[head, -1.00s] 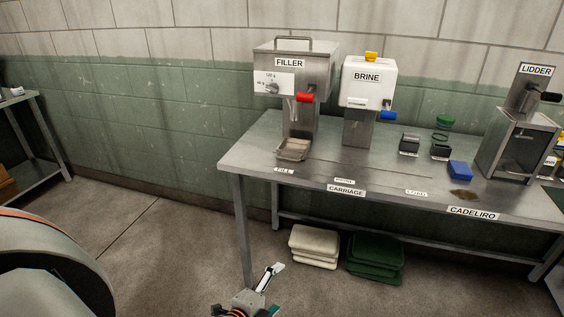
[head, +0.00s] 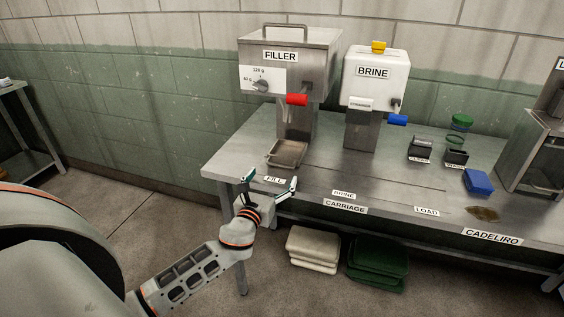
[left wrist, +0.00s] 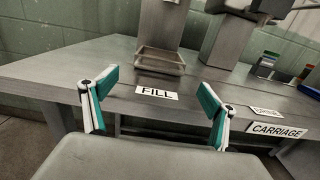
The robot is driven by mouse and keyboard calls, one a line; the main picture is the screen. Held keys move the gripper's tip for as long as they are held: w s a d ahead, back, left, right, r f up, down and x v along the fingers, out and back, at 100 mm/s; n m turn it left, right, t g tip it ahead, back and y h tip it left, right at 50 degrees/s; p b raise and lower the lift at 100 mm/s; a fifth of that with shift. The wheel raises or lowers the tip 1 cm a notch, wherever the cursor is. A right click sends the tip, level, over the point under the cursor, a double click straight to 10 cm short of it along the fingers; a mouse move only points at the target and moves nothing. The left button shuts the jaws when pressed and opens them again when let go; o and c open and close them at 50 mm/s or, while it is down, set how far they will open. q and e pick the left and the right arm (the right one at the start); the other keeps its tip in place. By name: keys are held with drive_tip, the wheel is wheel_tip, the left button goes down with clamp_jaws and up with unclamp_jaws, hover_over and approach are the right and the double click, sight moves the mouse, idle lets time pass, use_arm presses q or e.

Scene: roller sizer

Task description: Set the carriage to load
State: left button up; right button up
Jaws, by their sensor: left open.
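The carriage is a shallow metal tray (head: 287,153) under the FILLER machine's spout, at the left end of a thin slot in the bench top, behind the FILL label (head: 275,180). It also shows in the left wrist view (left wrist: 160,62), straight ahead. The LOAD label (head: 427,211) is near the slot's right end, with the BRINE label (head: 344,195) between. My left gripper (head: 270,184) is open and empty at the bench's front left edge, in front of the tray and apart from it. My right gripper is not in view.
The FILLER (head: 288,80) with a red handle and the BRINE machine (head: 374,80) with a blue handle stand behind the slot. A blue block (head: 478,182) and a brown patch (head: 482,213) are at the right. White (head: 313,248) and green (head: 377,258) stacks lie under the bench.

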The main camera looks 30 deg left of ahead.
sight(279, 166)
use_arm(q)
drive_tip(key=x, duration=0.7)
drive_tip(key=shift+d, duration=0.1)
drive_tip(key=shift+s, duration=0.1)
drive_tip(key=c, duration=1.6)
